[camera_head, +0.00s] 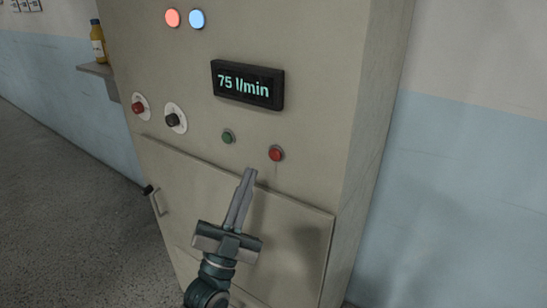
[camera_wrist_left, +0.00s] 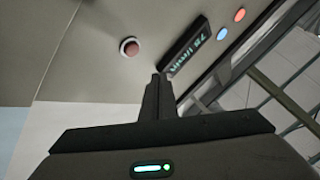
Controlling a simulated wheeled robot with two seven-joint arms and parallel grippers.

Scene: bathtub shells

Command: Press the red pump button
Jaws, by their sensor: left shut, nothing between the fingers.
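The red button (camera_head: 276,154) sits on the beige cabinet front, below and right of the display. It also shows in the left wrist view (camera_wrist_left: 129,47), as a red cap in a pale ring. My left gripper (camera_head: 249,172) is shut and empty, its fingertips just below and left of the red button in the head view, apart from it in the picture. In the left wrist view the closed fingers (camera_wrist_left: 160,76) point up toward the panel, right of and below the button. My right gripper is in neither view.
A green button (camera_head: 228,137) is left of the red one. The display (camera_head: 247,85) reads 75 l/min. A red knob (camera_head: 139,107) and a black knob (camera_head: 173,120) are further left. Red (camera_head: 172,18) and blue (camera_head: 197,19) lamps are above. A hinged panel (camera_head: 290,220) is below.

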